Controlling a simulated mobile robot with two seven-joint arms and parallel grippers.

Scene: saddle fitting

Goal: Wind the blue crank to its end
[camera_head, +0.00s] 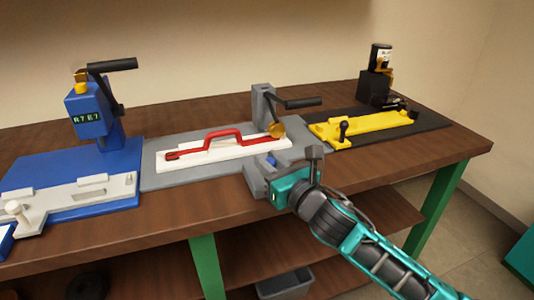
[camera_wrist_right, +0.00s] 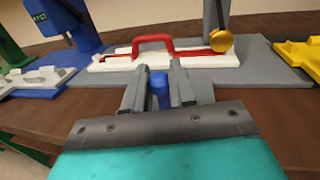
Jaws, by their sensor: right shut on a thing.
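The blue crank shows as a small blue knob (camera_head: 271,160) at the front of the grey fixture (camera_head: 180,178) in the middle of the bench. In the right wrist view the blue knob (camera_wrist_right: 158,84) stands between the two fingers. My right gripper (camera_head: 262,168) comes in from the front right and is shut on this knob; it also shows in the right wrist view (camera_wrist_right: 159,92). The fingers and wrist hide most of the crank below the knob. My left gripper is in neither view.
A white plate (camera_head: 200,150) with a red handle (camera_head: 222,133) lies on the grey fixture. Behind it stands a grey post with a black lever (camera_head: 302,103) and a brass-coloured end. A blue press (camera_head: 92,115) is at left, a yellow fixture (camera_head: 365,126) at right. The bench front (camera_head: 130,240) is bare.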

